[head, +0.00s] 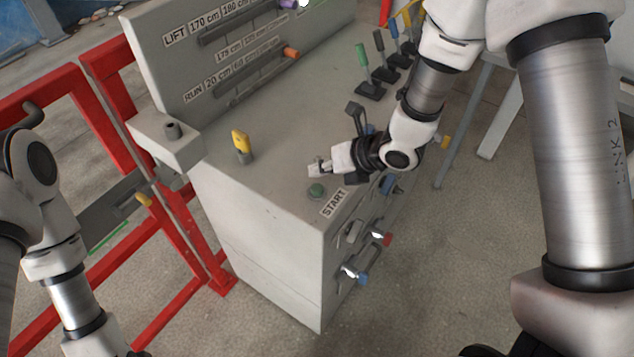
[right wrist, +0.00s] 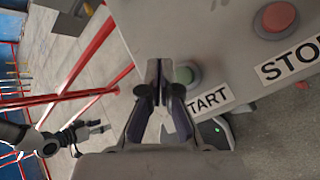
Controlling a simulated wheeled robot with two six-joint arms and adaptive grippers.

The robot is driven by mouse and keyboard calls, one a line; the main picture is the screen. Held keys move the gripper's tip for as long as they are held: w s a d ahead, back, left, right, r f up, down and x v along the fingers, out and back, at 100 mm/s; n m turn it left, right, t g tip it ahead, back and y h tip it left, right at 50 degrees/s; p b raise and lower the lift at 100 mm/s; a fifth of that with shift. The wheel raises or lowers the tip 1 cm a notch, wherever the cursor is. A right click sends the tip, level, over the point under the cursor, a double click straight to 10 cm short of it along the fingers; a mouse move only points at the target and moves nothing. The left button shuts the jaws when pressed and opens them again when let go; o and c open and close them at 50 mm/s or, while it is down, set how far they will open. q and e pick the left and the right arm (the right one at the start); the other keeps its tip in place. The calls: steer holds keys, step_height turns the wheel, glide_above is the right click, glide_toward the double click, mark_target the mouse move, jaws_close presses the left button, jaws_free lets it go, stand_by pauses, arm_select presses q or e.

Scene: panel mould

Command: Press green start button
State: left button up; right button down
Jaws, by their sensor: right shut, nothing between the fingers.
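The green start button (head: 316,190) sits on the grey console's top near its front corner, beside the START label (head: 334,202). My right gripper (head: 318,170) is shut and empty, with its fingertips close to the button on its far side in the head view. In the right wrist view, the shut fingers (right wrist: 158,68) lie just left of the green button (right wrist: 186,75) and slightly overlap its grey collar. I cannot tell whether they touch it. My left gripper (right wrist: 94,130) shows small at the left of the right wrist view; its jaws are unclear.
A red button (right wrist: 278,18) with a STOP label is near the START label. A yellow switch (head: 241,142) and several coloured levers (head: 362,58) stand on the console (head: 265,255). Red rails (head: 190,240) flank it on the left. Knobs (head: 362,279) protrude from its side.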

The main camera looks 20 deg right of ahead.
step_height(320, 180, up, 3)
steer(key=shift+f+p, duration=0.1)
steer(key=shift+p, duration=0.55)
steer(key=shift+f, duration=0.1)
